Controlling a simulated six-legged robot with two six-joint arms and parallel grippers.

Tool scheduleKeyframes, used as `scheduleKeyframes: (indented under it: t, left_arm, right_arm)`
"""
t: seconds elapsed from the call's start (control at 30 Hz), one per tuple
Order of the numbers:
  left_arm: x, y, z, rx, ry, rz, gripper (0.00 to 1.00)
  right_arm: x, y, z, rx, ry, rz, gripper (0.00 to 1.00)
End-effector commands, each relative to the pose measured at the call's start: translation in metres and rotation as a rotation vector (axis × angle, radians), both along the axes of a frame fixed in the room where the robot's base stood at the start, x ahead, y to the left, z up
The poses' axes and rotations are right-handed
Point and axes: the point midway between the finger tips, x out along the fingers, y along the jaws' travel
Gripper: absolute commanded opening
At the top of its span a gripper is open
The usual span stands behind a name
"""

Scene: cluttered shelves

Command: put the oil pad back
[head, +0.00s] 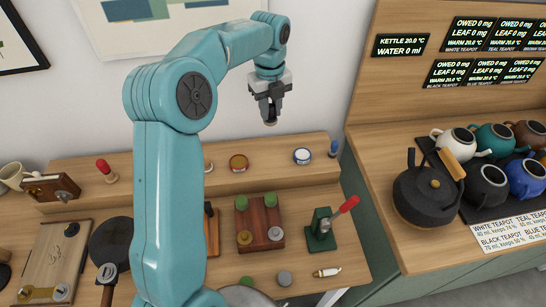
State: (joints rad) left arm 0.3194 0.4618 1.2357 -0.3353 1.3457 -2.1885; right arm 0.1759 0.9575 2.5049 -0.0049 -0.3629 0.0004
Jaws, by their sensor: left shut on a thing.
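My left gripper (270,108) is high above the back wooden ledge, near the wall, pointing down. It is shut on a small dark thing (270,121) at its fingertips, which seems to be the oil pad; the fingers hide most of it. No other oil pad can be made out. The held thing is in the air, clear of the ledge (270,177). My right gripper is not in view.
Below are a wooden block with knobs (259,222) and a green press (321,232). A black kettle (428,195) and several teapots stand right. My left arm hides the middle left.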

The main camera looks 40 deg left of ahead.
Motion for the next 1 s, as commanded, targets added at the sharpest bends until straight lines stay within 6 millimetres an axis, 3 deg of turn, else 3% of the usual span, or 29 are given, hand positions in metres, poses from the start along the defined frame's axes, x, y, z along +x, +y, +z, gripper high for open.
scheduleKeyframes:
  t: [0.03, 0.2, 0.4, 0.8, 1.0]
  left_arm:
    - [-0.001, 0.0, -0.017, -0.002, 0.007, 0.0, 0.0]
    - [-0.001, 0.0, -0.068, -0.003, 0.007, -0.001, 0.0]
    - [0.001, -0.001, -0.114, -0.001, 0.005, -0.002, 0.0]
    - [0.003, -0.002, -0.166, 0.0, 0.004, -0.002, 0.0]
    - [0.004, -0.002, -0.172, 0.0, 0.0, -0.001, 0.0]
  right_arm:
    - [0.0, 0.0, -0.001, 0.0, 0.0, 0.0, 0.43]
    - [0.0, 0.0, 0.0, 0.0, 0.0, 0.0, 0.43]
    - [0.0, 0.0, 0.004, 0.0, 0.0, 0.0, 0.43]
    - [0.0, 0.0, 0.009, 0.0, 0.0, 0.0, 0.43]
    - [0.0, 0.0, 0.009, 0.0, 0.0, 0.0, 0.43]
